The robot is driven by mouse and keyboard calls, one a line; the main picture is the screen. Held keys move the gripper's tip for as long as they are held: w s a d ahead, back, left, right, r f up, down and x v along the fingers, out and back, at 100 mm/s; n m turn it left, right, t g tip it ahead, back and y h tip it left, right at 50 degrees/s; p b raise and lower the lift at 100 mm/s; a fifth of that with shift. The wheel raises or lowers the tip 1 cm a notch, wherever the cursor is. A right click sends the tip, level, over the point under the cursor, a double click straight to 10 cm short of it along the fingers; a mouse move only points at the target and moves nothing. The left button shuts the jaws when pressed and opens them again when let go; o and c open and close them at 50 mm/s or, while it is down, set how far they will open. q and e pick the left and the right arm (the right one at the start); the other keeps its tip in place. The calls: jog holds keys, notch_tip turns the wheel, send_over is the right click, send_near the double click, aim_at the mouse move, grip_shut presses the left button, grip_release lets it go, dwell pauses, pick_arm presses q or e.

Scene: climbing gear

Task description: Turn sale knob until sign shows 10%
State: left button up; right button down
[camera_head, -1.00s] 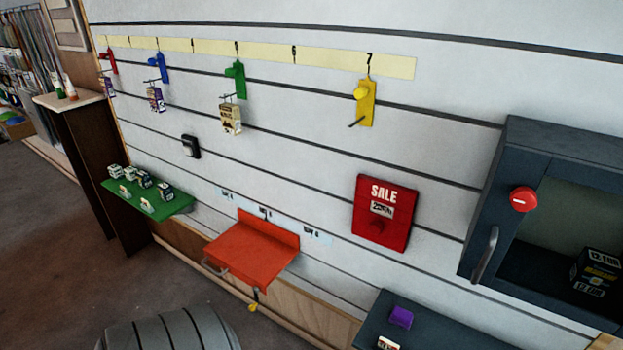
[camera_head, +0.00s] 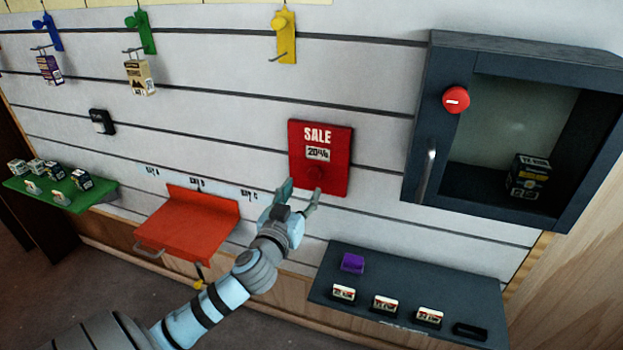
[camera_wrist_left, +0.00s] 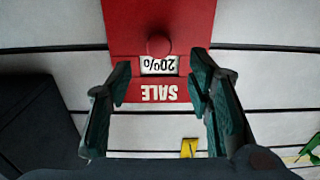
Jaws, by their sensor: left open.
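The red sale sign (camera_head: 333,146) hangs on the slatted wall in the middle of the head view. Its small window (camera_head: 318,153) appears to read 20%. The round red sale knob (camera_head: 316,175) sits below the window, and it also shows in the left wrist view (camera_wrist_left: 158,45), where the sign is upside down. My left gripper (camera_head: 301,192) is open and empty, just below the knob in the head view. In the left wrist view its fingers (camera_wrist_left: 160,95) stand apart on both sides of the sign's lower part, with the knob beyond them. My right gripper is not in view.
A dark cabinet (camera_head: 422,120) with a red knob (camera_head: 456,100) and a handle is to the right. A dark shelf (camera_head: 340,275) with a purple block and several small boxes is below. An orange shelf (camera_head: 190,225) is at lower left.

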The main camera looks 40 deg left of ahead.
aim_at(313, 175)
pick_arm(q)
jog(key=x, duration=0.7)
jog(key=shift+w+a, duration=0.1)
jog(key=shift+w, duration=0.25)
jog(key=shift+c, duration=0.4)
grip_shut()
